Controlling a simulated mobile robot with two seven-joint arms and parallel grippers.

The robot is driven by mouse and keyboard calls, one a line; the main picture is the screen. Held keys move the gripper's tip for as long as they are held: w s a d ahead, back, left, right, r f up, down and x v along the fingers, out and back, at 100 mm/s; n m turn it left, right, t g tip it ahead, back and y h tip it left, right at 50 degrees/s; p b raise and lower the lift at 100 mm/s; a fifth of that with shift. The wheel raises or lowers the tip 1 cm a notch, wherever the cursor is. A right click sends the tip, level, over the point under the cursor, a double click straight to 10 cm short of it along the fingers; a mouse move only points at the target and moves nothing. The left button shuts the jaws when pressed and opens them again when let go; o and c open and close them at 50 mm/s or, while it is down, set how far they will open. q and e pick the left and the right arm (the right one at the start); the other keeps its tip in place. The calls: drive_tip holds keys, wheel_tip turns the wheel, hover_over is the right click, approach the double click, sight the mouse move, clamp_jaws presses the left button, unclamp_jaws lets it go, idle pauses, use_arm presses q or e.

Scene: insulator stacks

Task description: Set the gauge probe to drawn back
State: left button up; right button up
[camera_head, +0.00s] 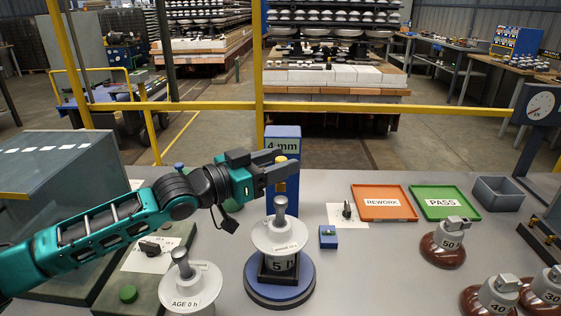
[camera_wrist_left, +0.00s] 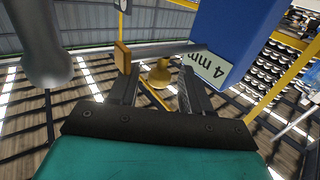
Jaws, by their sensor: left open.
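The gauge is a blue post (camera_head: 284,133) with a "4 mm" display (camera_head: 283,145), behind the insulator stack on the grey bench. The display also shows in the left wrist view (camera_wrist_left: 206,69). A small yellow knob (camera_head: 281,159) is at the front of the post. My left gripper (camera_head: 280,168) is open in front of the post, at the knob's height. In the left wrist view the yellow knob (camera_wrist_left: 160,73) appears between the open fingers, with no visible contact. My right gripper is not in view.
An insulator stack (camera_head: 279,236) on a blue round base (camera_head: 280,285) stands just below my left gripper. Another insulator (camera_head: 190,288) stands front left. A dial (camera_head: 347,211), REWORK tray (camera_head: 384,202) and PASS tray (camera_head: 445,202) lie right.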

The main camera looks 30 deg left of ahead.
use_arm(q)
drive_tip(key=shift+w+d, duration=0.25)
drive_tip(key=shift+w, duration=0.1)
drive_tip(key=shift+c, duration=0.2)
clamp_jaws()
idle(0.4)
